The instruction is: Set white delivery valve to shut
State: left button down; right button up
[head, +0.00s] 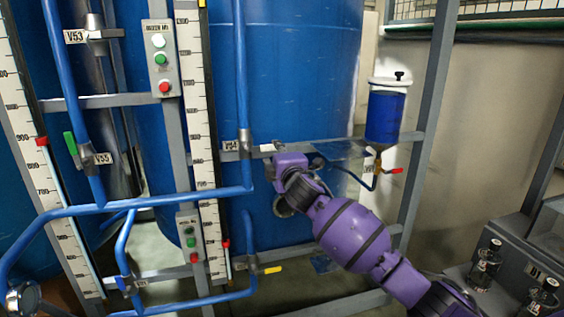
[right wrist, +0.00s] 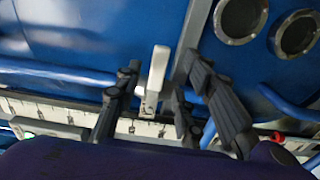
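The white delivery valve handle (head: 267,148) sits on a vertical blue pipe beside a tag that seems to read V54 (head: 230,146). In the head view the handle points right, across the pipe. In the right wrist view the white handle (right wrist: 158,70) stands between the dark fingers of my right gripper (right wrist: 161,85). The fingers are apart, with a gap visible on both sides of the handle. In the head view my purple right arm reaches up to the valve, and its fingers are mostly hidden there. My left gripper is not in view.
Large blue tanks (head: 300,60) stand behind the grey frame and blue pipes. Other handles are green (head: 71,143), yellow (head: 273,269) and red (head: 396,171). A blue container (head: 385,115) hangs at the right. Button boxes (head: 161,60) and scales stand left of the valve.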

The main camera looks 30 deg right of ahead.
jog(key=v, duration=0.6)
jog(key=shift+s, duration=0.35)
jog(key=shift+a, duration=0.2)
